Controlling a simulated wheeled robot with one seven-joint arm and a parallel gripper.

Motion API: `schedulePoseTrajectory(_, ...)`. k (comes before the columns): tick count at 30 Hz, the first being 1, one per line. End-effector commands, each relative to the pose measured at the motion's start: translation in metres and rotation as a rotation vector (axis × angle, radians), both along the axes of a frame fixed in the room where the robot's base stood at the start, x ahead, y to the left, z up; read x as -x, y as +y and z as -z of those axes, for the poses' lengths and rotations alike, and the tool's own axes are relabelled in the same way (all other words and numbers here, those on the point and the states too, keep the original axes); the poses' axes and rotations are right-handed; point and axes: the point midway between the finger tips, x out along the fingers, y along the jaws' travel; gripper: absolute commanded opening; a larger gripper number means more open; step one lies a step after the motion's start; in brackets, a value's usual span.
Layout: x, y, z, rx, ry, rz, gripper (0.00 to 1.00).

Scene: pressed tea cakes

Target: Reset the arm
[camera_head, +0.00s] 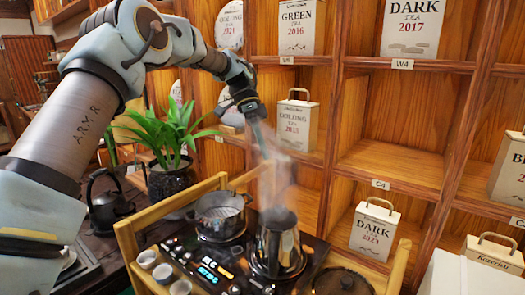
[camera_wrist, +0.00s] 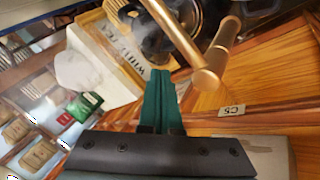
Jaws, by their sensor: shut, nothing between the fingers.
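My gripper (camera_head: 264,150) hangs at the end of my arm above the tea cart, in front of the shelves. Its fingers point down towards the steaming metal kettle (camera_head: 278,245), with a gap between. In the wrist view my teal fingers (camera_wrist: 160,75) lie together, with nothing between them. Steam partly blurs the fingertips in the head view.
The wooden cart (camera_head: 130,240) carries a pot (camera_head: 220,215), several small cups (camera_head: 163,272) and a lid (camera_head: 343,282). Shelves with labelled tea packages (camera_head: 295,125) stand close behind. A plant (camera_head: 160,130) and a dark kettle (camera_head: 105,205) stand left.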

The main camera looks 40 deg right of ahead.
Motion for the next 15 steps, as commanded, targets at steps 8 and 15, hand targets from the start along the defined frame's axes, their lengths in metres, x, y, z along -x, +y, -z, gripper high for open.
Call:
schedulePoseTrajectory(8, -0.007, -0.002, -0.005, 0.000, 0.001, 0.000, 0.00)
schedulePoseTrajectory(15, -0.021, 0.021, 0.000, -0.049, -0.047, -0.115, 0.00)
